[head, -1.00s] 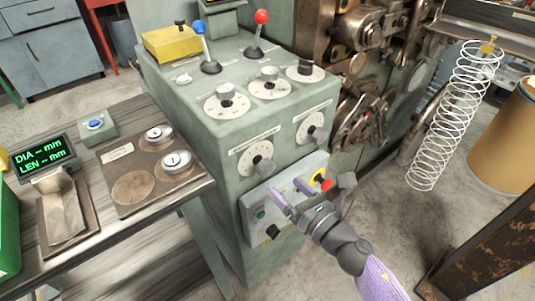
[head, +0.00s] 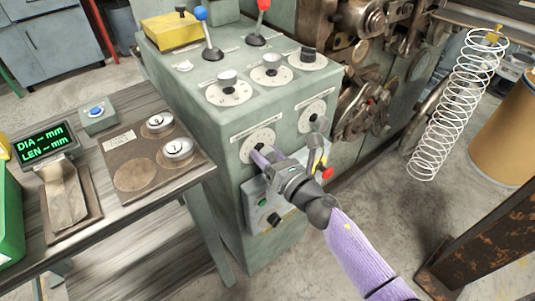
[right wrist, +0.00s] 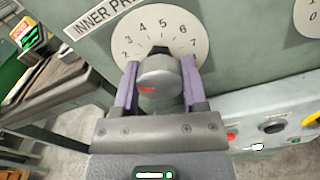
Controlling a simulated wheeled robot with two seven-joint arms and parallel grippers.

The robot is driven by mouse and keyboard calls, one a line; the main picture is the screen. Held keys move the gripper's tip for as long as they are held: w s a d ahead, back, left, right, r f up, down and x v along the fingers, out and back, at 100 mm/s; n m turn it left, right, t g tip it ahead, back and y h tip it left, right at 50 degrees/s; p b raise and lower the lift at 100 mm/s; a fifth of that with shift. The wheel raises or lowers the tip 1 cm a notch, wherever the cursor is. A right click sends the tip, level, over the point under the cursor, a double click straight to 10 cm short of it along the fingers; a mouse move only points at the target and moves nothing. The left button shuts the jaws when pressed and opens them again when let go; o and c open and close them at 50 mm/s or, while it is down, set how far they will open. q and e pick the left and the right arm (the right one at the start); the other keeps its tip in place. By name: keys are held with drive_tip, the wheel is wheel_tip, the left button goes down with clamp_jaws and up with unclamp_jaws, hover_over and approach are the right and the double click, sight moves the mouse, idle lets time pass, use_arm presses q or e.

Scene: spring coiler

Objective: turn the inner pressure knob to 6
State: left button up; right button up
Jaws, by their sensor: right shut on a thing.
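The inner pressure dial (right wrist: 112,38) is a pale disc with dark numerals, on the front of the green-grey machine cabinet. It also shows in the head view (head: 262,134). The grey inner pressure knob (right wrist: 160,85) stands out from its middle and has a red mark on its face. A dark pointer tip shows above the knob, close to the 5. My right gripper (right wrist: 160,80) is shut on the knob, one purple finger on each side. In the head view my right gripper (head: 264,158) covers most of the knob. My left gripper is not in view.
A second front dial (head: 312,115) is up and right of it. A lower panel with a red button (head: 327,173) and a green button (head: 262,202) sits close below my gripper. A workbench (head: 190,190) stands to the left. A wire spring (head: 450,110) hangs at right.

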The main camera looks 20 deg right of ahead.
clamp_jaws()
drive_tip(key=m, duration=0.3)
drive_tip(key=shift+p, duration=0.3)
drive_tip(key=m, duration=0.2)
drive_tip(key=shift+m, duration=0.4)
drive_tip(key=m+p, duration=0.1)
drive_tip(key=m, duration=0.1)
drive_tip(key=shift+m, duration=0.3)
drive_tip(key=m+p, duration=0.1)
drive_tip(key=m, duration=0.1)
drive_tip(key=shift+m, duration=0.4)
drive_tip(key=m+p, duration=0.1)
drive_tip(key=m, duration=0.3)
drive_tip(key=m+p, duration=0.1)
drive_tip(key=m, duration=0.3)
drive_tip(key=shift+m, duration=0.4)
drive_tip(key=m, duration=0.2)
drive_tip(key=shift+m+p, duration=0.3)
drive_tip(key=shift+p, duration=0.1)
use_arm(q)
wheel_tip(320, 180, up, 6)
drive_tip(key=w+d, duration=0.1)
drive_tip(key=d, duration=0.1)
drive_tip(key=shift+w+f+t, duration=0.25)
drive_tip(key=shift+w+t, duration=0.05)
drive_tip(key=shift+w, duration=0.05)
use_arm(e)
drive_tip(key=shift+m, duration=0.5)
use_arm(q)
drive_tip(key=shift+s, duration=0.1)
